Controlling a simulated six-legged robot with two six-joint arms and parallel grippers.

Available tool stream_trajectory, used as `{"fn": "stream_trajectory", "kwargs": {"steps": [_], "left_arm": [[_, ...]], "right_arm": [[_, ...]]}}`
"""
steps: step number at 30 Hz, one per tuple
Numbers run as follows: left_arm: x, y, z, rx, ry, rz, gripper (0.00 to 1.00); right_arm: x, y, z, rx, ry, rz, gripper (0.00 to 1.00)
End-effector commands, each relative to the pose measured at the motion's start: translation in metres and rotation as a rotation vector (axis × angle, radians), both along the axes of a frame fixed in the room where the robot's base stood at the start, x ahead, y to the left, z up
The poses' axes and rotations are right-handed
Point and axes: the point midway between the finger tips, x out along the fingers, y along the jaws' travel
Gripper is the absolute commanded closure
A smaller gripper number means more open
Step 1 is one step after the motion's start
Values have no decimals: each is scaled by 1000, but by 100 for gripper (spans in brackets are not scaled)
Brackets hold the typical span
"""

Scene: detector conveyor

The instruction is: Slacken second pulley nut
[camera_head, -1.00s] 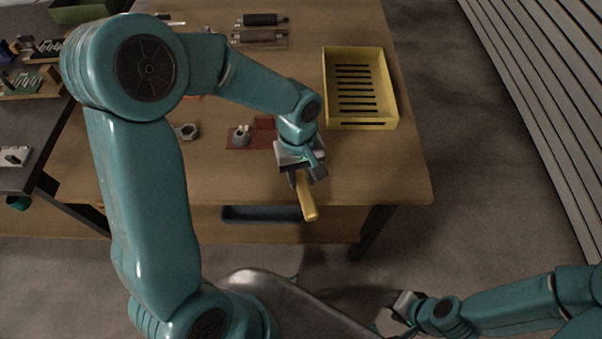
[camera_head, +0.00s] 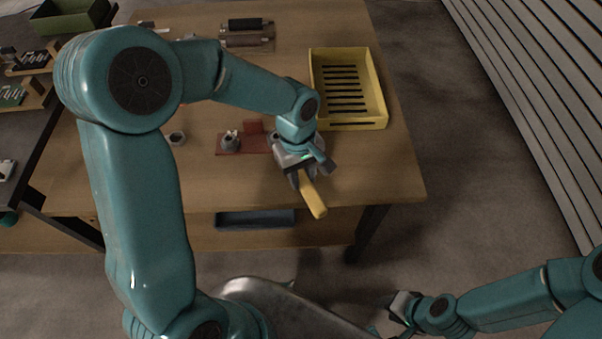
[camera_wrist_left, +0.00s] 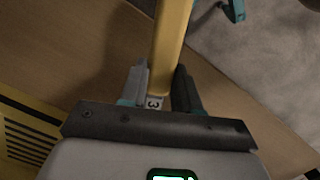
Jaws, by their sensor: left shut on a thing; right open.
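My left gripper (camera_head: 307,176) is shut on a yellow-handled tool (camera_head: 314,198) above the front right part of the wooden table. In the left wrist view the yellow handle (camera_wrist_left: 172,45) stands between the two fingers (camera_wrist_left: 160,85), with a small "3" tag at its base. A dark red fixture (camera_head: 231,144) with a grey nut-like part (camera_head: 231,137) on it is left of the gripper. A loose grey ring or nut (camera_head: 177,138) lies further left. Which part is the second pulley nut I cannot tell. My right gripper (camera_head: 398,310) is open and empty, low at the front right.
A yellow slotted crate (camera_head: 378,100) stands at the table's right side. Dark rollers (camera_head: 247,24) lie at the back. A dark side bench (camera_head: 20,140) holds small boards at left. A blue-grey tray (camera_head: 255,218) sits below the table's front edge. The front tabletop has free room.

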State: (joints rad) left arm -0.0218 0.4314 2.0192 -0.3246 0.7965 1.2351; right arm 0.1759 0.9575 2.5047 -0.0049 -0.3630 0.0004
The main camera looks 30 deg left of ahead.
Motion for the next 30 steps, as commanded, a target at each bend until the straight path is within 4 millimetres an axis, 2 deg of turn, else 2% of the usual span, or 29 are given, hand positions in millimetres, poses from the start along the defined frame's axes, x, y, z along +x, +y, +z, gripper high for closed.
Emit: {"fn": "stream_trajectory", "kwargs": {"steps": [12,30], "left_arm": [[17,-10,0,-1,-3,134,100],[26,-14,0,-1,-2,198,100]], "right_arm": [[0,0,-7,0,0,0,57],[0,0,-9,0,0,0,57]]}}
